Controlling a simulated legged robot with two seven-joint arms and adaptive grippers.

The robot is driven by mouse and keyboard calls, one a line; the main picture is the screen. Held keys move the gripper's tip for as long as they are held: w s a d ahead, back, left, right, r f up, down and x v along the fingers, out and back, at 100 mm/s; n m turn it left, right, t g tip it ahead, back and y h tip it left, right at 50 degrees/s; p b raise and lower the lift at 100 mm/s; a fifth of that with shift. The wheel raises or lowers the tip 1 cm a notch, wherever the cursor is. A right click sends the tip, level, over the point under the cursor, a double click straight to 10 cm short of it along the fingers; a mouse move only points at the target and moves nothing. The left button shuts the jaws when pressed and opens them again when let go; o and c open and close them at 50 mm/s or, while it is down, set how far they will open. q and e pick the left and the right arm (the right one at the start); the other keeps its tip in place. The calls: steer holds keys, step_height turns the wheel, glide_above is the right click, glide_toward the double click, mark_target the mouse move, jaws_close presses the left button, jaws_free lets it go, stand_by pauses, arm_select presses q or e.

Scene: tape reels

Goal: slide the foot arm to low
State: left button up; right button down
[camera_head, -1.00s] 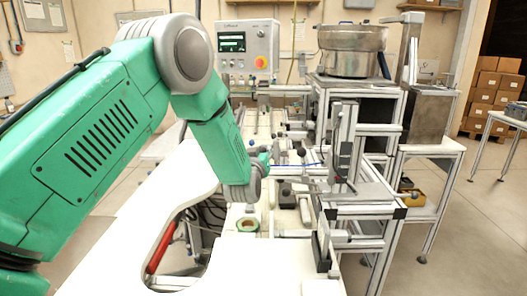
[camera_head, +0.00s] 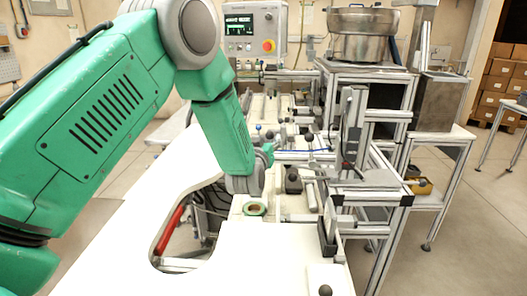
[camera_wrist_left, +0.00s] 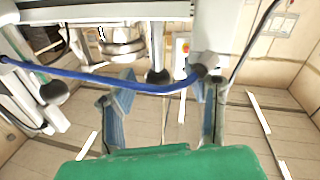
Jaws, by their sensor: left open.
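My left arm reaches in from the left in the head view, and my left gripper (camera_head: 268,150) is over the white machine bench, partly hidden by its own wrist. Black ball knobs on light metal arms show just beyond, one in the middle (camera_wrist_left: 157,76) and one at the left (camera_wrist_left: 53,92). I cannot tell which of these parts is the foot arm, or how it is set. My right gripper is out of view.
A blue hose (camera_wrist_left: 110,84) crosses close in front of the fingers. A reel of tape (camera_head: 255,208) lies on the bench near my wrist. A metal frame with a post (camera_head: 352,130) stands to the right, with a steel bowl (camera_head: 362,45) behind.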

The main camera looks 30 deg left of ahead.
arm_select(q)
steer(key=v, duration=0.9)
steer(key=shift+s+d, duration=0.2)
steer(key=shift+d, duration=0.05)
